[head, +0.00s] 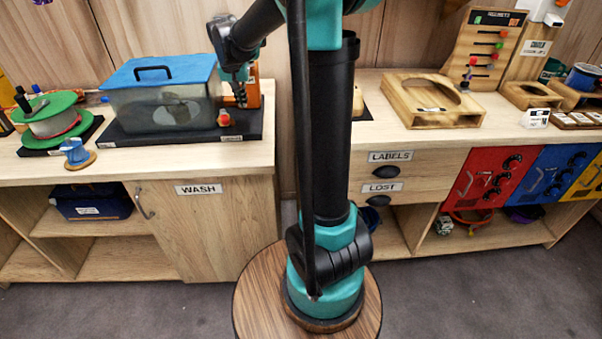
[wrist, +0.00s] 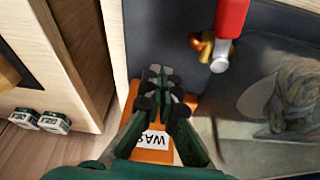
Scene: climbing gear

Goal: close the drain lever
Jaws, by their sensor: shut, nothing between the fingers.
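The drain lever is a red handle (wrist: 232,18) at the top of the wrist view, beside a brass fitting (wrist: 204,44). A small red part (head: 224,118) shows at the tank's lower right in the head view and looks like the same lever. The wash tank (head: 165,105) is clear, with a blue lid (head: 160,70) and a coiled item inside. My gripper (wrist: 162,90) is shut and empty, left of and apart from the lever in the wrist view. In the head view my gripper (head: 241,98) points down beside the tank's right side.
The tank stands on a dark base (head: 185,135). An orange block (head: 254,92) stands behind my gripper; its label (wrist: 152,142) is partly covered. A pale wooden block (wrist: 60,60) is at left in the wrist view. A green spool (head: 48,115) stands left of the tank.

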